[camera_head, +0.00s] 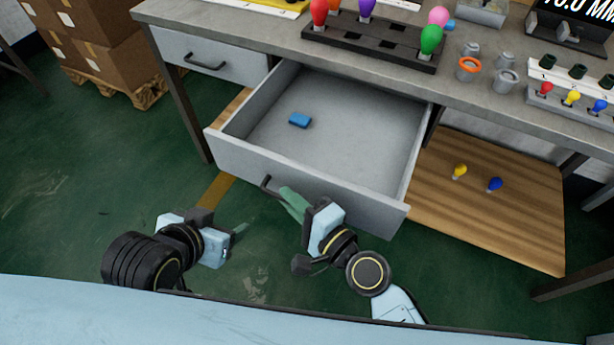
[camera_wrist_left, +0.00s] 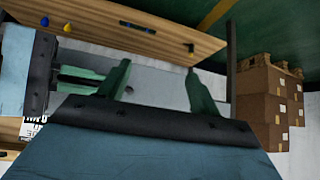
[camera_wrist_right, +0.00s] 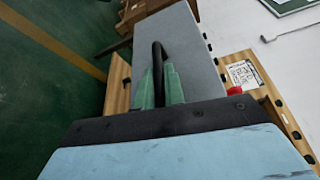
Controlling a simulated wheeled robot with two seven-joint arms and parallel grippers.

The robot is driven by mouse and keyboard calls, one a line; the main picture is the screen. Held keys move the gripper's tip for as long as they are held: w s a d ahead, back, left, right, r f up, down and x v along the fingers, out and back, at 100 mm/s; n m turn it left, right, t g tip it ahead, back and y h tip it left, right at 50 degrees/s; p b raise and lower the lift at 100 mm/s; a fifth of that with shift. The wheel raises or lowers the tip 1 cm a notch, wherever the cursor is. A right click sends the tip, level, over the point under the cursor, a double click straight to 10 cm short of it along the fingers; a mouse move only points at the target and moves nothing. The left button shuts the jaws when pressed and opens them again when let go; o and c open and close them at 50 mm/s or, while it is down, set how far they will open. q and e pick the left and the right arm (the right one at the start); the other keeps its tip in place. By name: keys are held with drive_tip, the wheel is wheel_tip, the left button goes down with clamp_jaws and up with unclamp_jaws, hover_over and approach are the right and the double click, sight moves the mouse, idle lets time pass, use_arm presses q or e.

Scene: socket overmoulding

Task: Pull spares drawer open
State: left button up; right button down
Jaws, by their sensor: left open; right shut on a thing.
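The spares drawer (camera_head: 318,178) is pulled well out from under the workbench, and its inside is in plain view. A small blue block (camera_head: 300,120) lies on its floor. My right gripper (camera_head: 285,195) is at the drawer front, shut on the dark drawer handle (camera_head: 266,184). In the right wrist view the green fingers (camera_wrist_right: 160,88) close around the handle (camera_wrist_right: 157,60). My left gripper (camera_head: 238,232) is open and empty, over the floor to the left of the drawer front. Its spread green fingers (camera_wrist_left: 158,88) show in the left wrist view.
A second, closed drawer (camera_head: 210,58) is at the left. A wooden lower shelf (camera_head: 500,225) holds a yellow and a blue bulb-shaped piece. The bench top (camera_head: 270,35) carries a rack with coloured pieces. Cardboard boxes (camera_head: 95,45) stand at the back left. Green floor is clear at left.

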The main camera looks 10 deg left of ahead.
use_arm(q)
drive_tip(key=shift+s+a+f+g+y, duration=0.15)
drive_tip(key=shift+s+a+f+g, duration=0.2)
drive_tip(key=shift+s, duration=0.3)
drive_tip(key=shift+s+a+f+g+y, duration=0.2)
drive_tip(key=shift+s+f+g, duration=0.2)
drive_tip(key=shift+s, duration=0.2)
use_arm(e)
drive_tip(key=s+a, duration=0.2)
drive_tip(key=s, duration=0.4)
drive_tip(key=c, duration=1.5)
unclamp_jaws()
